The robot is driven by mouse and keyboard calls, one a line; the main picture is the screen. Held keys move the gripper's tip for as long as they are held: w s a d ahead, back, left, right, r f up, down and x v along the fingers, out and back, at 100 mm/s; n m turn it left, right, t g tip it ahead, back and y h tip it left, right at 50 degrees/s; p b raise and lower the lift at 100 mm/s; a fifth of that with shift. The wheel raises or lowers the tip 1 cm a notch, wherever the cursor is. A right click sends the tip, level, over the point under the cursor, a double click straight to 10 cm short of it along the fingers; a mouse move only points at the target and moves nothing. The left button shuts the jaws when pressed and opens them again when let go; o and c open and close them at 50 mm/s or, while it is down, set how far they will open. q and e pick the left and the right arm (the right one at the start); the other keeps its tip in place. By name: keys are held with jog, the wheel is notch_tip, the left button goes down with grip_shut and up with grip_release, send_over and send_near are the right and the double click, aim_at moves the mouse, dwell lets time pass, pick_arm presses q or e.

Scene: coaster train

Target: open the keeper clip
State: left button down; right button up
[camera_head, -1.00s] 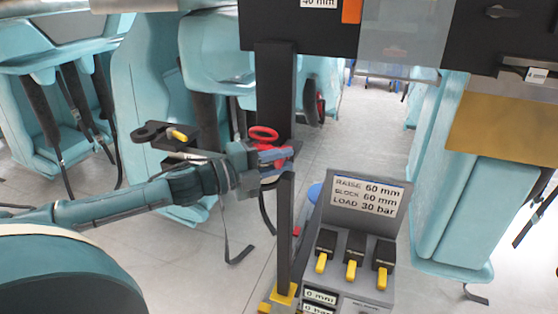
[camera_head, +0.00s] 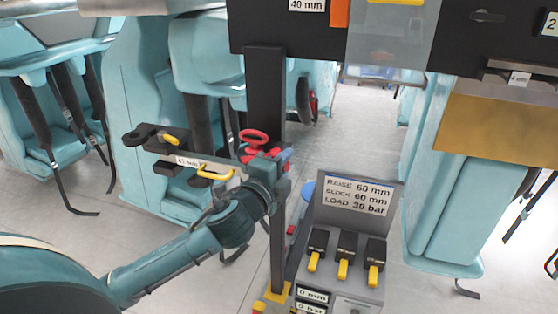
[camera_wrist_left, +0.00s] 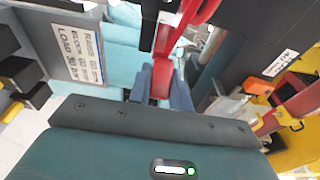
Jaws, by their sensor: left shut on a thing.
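My left gripper (camera_head: 264,163) is beside the black upright post in the head view, among red parts. In the left wrist view the gripper's blue-grey fingers (camera_wrist_left: 161,84) are shut on a red part (camera_wrist_left: 163,52), which seems to be the keeper clip. Its upper end curves out of the picture. In the head view a red ring-shaped handle (camera_head: 253,136) shows just above the gripper, in front of the post (camera_head: 265,95). The gripper hides part of the red pieces, so I cannot tell whether the clip is open. My right gripper is not in view.
A black arm with a labelled grey bar (camera_head: 190,160) and a yellow handle (camera_head: 216,173) lies left of the gripper. A control box (camera_head: 345,240) with several yellow-tipped levers stands to the right. Teal seats (camera_head: 130,110) line the left; the floor between is partly clear.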

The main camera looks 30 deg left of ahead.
pick_arm(q)
jog(key=shift+w+d+n+y, duration=0.2)
jog(key=shift+n+y, duration=0.3)
jog(key=shift+y, duration=0.2)
jog(key=shift+n+y, duration=0.3)
jog(key=shift+y, duration=0.2)
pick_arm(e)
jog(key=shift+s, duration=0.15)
pick_arm(q)
jog(key=shift+w, duration=0.1)
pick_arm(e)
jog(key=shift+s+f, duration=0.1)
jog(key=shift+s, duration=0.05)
pick_arm(q)
jog(key=c, duration=1.6)
grip_release()
jog(key=o, duration=0.3)
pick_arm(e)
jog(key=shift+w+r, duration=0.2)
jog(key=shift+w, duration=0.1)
